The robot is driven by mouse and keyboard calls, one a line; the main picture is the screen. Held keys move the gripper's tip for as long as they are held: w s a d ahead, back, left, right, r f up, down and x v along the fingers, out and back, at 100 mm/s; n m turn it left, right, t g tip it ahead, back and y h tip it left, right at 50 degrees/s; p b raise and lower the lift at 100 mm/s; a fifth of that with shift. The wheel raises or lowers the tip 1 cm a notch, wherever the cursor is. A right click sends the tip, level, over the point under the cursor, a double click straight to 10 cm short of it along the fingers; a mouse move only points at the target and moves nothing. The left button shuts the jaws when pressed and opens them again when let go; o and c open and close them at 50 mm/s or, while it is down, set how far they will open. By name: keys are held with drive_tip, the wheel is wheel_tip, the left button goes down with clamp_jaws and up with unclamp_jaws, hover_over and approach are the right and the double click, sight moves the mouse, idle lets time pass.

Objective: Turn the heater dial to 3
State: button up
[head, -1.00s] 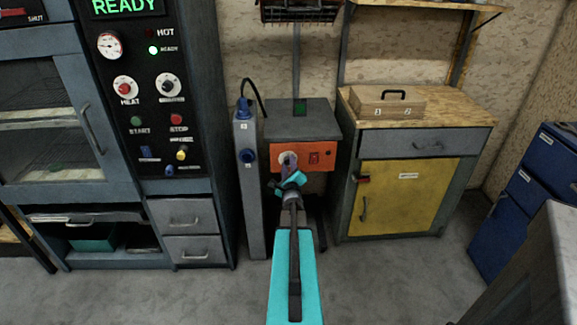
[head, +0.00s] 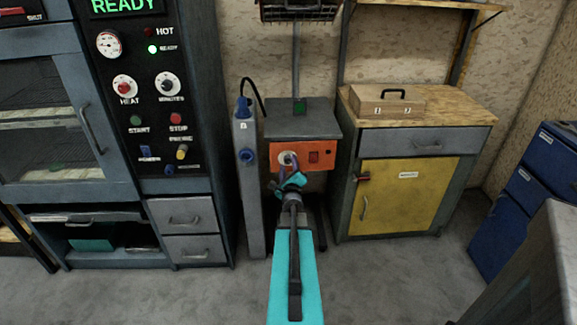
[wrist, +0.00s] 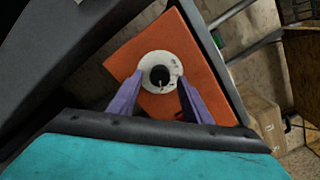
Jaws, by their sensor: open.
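The heater's orange panel (head: 318,150) sits under a grey box top in the head view. Its dial, a black knob on a round white plate, is partly hidden behind my gripper there. In the wrist view the dial's black knob (wrist: 160,75) and white plate (wrist: 151,62) show clearly on the orange panel (wrist: 128,60). The numbers are too small to read. My gripper (head: 289,163) is in front of the dial. In the wrist view its purple fingers (wrist: 161,84) are open, one on each side of the knob, with gaps showing. I cannot tell their exact depth from the panel.
A red switch (head: 314,156) is right of the dial. A grey post (head: 248,205) with blue connectors stands close left of the heater. A yellow-door cabinet (head: 403,195) stands on the right, and an oven control panel (head: 150,60) on the left.

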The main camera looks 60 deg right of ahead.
drive_tip(key=p+v, duration=0.5)
drive_tip(key=v, duration=0.7)
drive_tip(key=shift+s+a, duration=0.15)
drive_tip(key=shift+a, duration=0.1)
idle(0.4)
idle(0.6)
